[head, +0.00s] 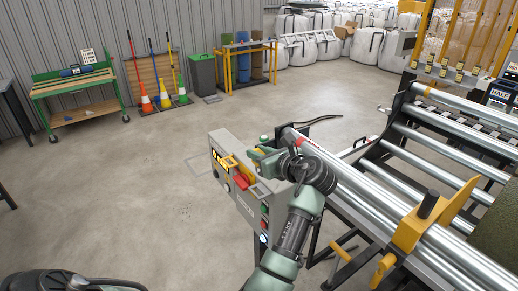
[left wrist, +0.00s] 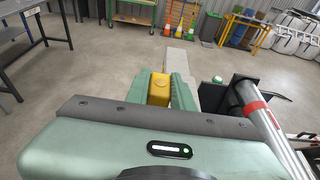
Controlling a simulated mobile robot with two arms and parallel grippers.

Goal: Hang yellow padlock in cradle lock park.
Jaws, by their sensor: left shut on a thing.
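My left gripper (head: 256,160) is over the top of the grey control box (head: 246,205) in the head view. It is shut on the yellow padlock (left wrist: 159,88), which shows as a yellow block between the green fingers in the left wrist view. Beyond the fingers, the box's narrow grey top (left wrist: 176,57) shows. In the head view the box carries yellow and red parts near its upper edge, and buttons on its face. I cannot tell which part is the cradle lock park, nor whether the padlock touches the box. My right gripper is in neither view.
A conveyor with steel rollers (head: 440,148) and a yellow bracket (head: 410,232) stands right of the box. A green workbench (head: 75,85), cones (head: 165,98) and a grey bin (head: 203,74) stand at the back. The concrete floor left of the box is clear.

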